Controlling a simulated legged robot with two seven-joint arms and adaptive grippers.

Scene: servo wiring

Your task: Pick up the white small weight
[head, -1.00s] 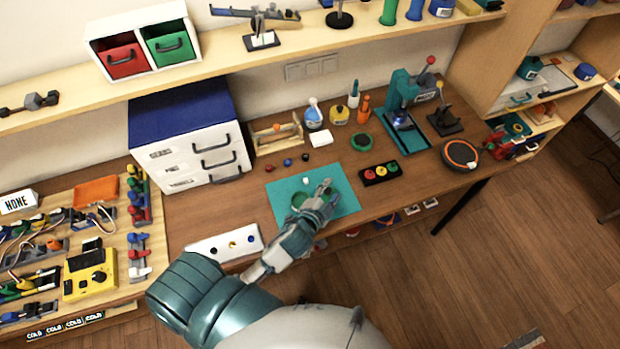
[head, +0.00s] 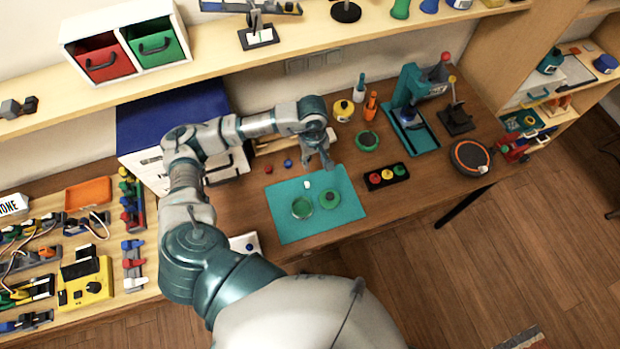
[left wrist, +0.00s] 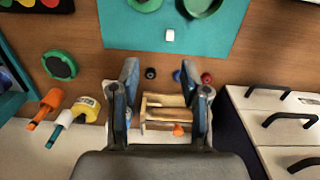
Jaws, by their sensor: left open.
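The white small weight (head: 307,184) sits on the teal mat (head: 287,222) near its back edge, and it also shows in the left wrist view (left wrist: 170,35). My left gripper (head: 320,161) is open and empty, behind the mat. In the left wrist view its fingertips (left wrist: 160,68) are spread, and the white weight lies beyond them, apart from both fingers. A black small weight (left wrist: 150,73) and a blue one (left wrist: 177,75) show between the fingers. A red one (left wrist: 207,78) is just beside the right finger. My right gripper is not in view.
Two green round pieces, a dish (head: 302,208) and a disc (head: 329,198), are on the mat. A black block with coloured buttons (head: 386,176) is right of it. A wooden rack (left wrist: 165,110) stands below the gripper. White drawers (left wrist: 275,115) are beside it.

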